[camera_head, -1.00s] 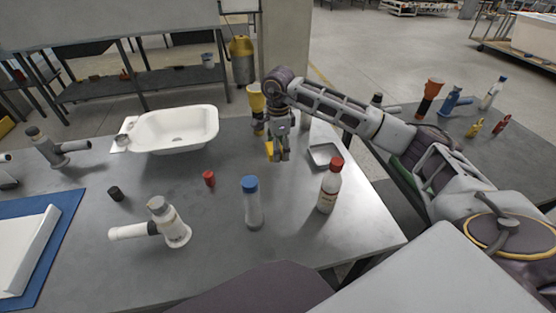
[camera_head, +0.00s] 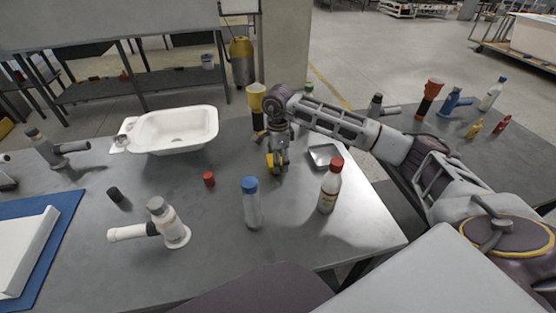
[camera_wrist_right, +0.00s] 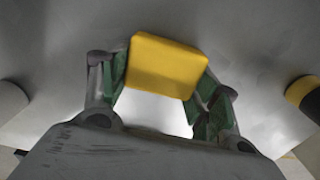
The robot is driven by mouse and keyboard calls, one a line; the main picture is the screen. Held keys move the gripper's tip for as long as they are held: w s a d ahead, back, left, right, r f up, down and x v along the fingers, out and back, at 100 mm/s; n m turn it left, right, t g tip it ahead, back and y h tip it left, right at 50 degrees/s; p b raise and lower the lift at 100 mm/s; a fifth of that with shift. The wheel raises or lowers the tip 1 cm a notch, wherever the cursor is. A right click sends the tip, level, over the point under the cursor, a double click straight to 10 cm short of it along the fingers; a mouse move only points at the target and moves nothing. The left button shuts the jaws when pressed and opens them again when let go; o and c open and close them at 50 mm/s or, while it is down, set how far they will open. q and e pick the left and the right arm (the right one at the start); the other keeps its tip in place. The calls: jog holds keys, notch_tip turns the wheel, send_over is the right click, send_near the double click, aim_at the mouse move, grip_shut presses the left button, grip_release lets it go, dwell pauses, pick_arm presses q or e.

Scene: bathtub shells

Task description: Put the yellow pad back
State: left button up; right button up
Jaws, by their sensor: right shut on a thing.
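The yellow pad (camera_wrist_right: 165,66) is a flat block with rounded corners, held between the fingers of my right gripper (camera_wrist_right: 160,85) in the right wrist view. In the head view my right gripper (camera_head: 277,168) points down, shut on the yellow pad (camera_head: 270,161), at the far right part of the grey table. I cannot tell whether the pad touches the table. A small shallow metal tray (camera_head: 313,157) is just right of the gripper. My left gripper is not in view.
A yellow-topped tool (camera_head: 256,97) stands behind the gripper. A red-capped bottle (camera_head: 328,192) and a blue-capped bottle (camera_head: 252,207) stand in front. A red cap (camera_head: 209,178) and white basin (camera_head: 190,119) are to the left. The table (camera_head: 290,235) between the bottles is clear.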

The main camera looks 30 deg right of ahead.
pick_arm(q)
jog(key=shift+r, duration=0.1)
pick_arm(e)
jog(key=shift+f, duration=0.1)
dwell(0.3)
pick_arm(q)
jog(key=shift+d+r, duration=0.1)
pick_arm(e)
jog(key=o, duration=0.9)
jog(key=shift+r, duration=0.4)
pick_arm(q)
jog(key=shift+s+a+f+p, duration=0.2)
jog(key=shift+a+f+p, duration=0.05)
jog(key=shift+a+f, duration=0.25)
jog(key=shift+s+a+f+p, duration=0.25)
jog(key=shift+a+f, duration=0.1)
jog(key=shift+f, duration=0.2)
pick_arm(e)
notch_tip(320, 180, up, 12)
jog(key=shift+f, duration=0.25)
